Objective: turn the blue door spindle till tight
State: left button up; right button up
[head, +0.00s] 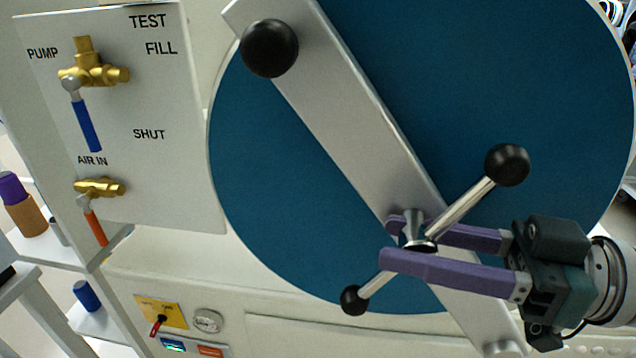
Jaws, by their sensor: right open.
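The blue round door (285,170) fills the middle and right of the head view, with a slanting grey bar (345,115) across it. The spindle (418,232) stands on the bar, a metal hub with a crossbar that ends in two black balls, one at upper right (507,165) and one at lower left (354,300). My right gripper (392,241) comes in from the right with purple fingers open. One finger lies on each side of the hub, and I cannot tell whether they touch it. My left gripper is not in view.
A large black knob (269,48) sits at the bar's upper end. A white panel (165,185) at left carries brass valves with a blue lever (86,125) and an orange lever (96,228). Below are a yellow switch plate (172,310) and a gauge (207,320).

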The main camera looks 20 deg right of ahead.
grip_shut()
dwell(1.3)
